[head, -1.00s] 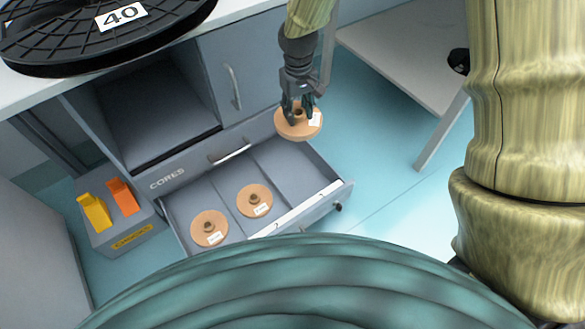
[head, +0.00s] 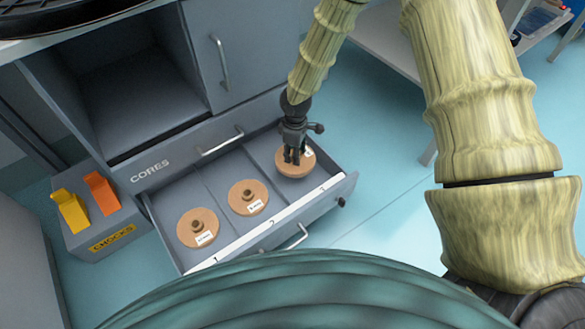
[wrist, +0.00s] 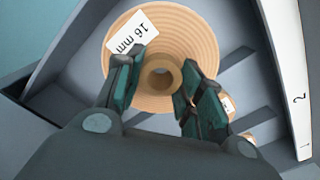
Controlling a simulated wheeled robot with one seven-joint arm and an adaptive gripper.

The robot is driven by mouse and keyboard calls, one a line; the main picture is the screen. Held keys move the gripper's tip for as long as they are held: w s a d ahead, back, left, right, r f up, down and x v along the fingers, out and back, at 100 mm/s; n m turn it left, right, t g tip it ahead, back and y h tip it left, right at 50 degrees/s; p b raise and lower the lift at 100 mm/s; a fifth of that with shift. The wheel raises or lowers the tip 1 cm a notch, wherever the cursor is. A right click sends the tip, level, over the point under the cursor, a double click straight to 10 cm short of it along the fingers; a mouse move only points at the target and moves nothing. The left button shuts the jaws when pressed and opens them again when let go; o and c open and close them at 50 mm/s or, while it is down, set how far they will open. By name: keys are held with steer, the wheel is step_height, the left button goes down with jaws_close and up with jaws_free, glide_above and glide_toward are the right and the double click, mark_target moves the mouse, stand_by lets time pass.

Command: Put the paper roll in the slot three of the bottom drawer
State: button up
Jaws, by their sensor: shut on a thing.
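The paper roll (head: 292,168) is a tan disc with a raised core and a white tag. It is in the right-hand compartment of the open bottom drawer (head: 322,200), labelled CORES on the frame above. My gripper (head: 292,158) is over it, shut on its core; the wrist view shows both fingers (wrist: 160,90) on either side of the core and a "16 mm" tag on the roll (wrist: 185,35). I cannot tell whether the roll touches the drawer floor. Two similar rolls lie in the left compartment (head: 197,228) and the middle compartment (head: 248,197).
A grey box marked CHOCKS (head: 105,230) with a yellow and an orange chock stands left of the drawer. An empty open shelf (head: 130,100) and a closed cabinet door (head: 240,50) are above. A white table (head: 385,45) stands at the right.

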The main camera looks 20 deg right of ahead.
steer(key=shift+f+b, duration=1.85)
steer(key=shift+f, duration=1.9)
steer(key=shift+f, duration=0.15)
steer(key=o, duration=1.1)
steer(key=shift+o, duration=0.2)
step_height(320, 180, up, 12)
steer(key=p, duration=0.7)
